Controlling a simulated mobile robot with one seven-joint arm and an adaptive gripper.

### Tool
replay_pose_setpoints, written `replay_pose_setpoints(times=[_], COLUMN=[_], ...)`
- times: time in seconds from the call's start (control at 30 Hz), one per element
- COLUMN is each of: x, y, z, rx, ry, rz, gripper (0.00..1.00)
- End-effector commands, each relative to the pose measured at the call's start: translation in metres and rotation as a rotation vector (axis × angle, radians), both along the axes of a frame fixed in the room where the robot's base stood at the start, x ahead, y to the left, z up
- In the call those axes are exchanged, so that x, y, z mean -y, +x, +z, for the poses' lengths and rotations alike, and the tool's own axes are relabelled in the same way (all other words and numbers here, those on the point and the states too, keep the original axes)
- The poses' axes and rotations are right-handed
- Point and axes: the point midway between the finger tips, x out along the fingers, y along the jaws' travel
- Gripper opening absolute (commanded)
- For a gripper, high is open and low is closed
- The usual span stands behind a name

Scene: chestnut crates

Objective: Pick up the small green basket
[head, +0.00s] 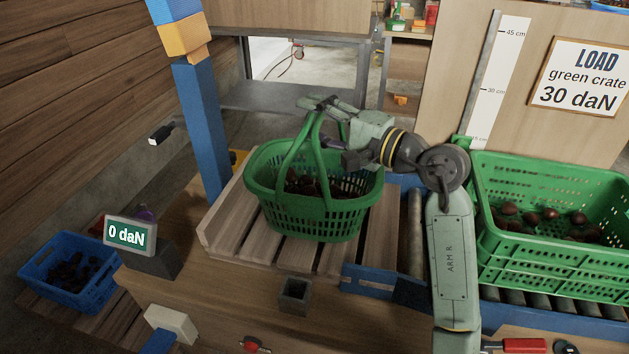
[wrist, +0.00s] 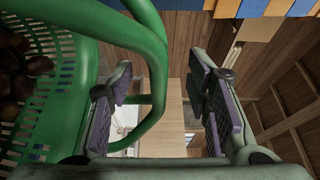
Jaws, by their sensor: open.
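The small green basket (head: 310,218) stands upright on a slatted wooden platform (head: 255,247) in the head view, with brown chestnuts (head: 305,183) inside and its handle (head: 287,170) raised. My gripper (head: 325,104) is at the top of the handle, reaching in from the right. In the wrist view the jaws (wrist: 165,95) are apart. The handle (wrist: 155,60) curves by the left finger and partly into the gap between the fingers. The basket wall (wrist: 72,80) fills the left side there. I cannot tell whether a finger touches the handle.
A large green crate (head: 540,262) of chestnuts stands on rollers at the right, by a load sign (head: 580,78). A blue post (head: 203,135) rises behind the platform's left side. A display (head: 130,234) reads 0 daN. A blue crate (head: 62,291) sits lower left.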

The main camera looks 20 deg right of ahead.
Motion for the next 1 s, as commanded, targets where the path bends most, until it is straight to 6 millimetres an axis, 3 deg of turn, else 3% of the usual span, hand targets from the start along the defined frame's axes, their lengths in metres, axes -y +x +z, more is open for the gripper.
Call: replay_pose_setpoints(times=[0.27,0.9,1.0], x=[-0.0015,-0.0014,-0.0014], y=[0.0032,0.0029,0.0029], z=[-0.001,-0.0008,-0.0008], rx=[0.001,-0.001,-0.001], ry=[0.001,0.001,0.001], rz=[-0.001,-0.001,-0.001], gripper=[0.45,0.02,0.0])
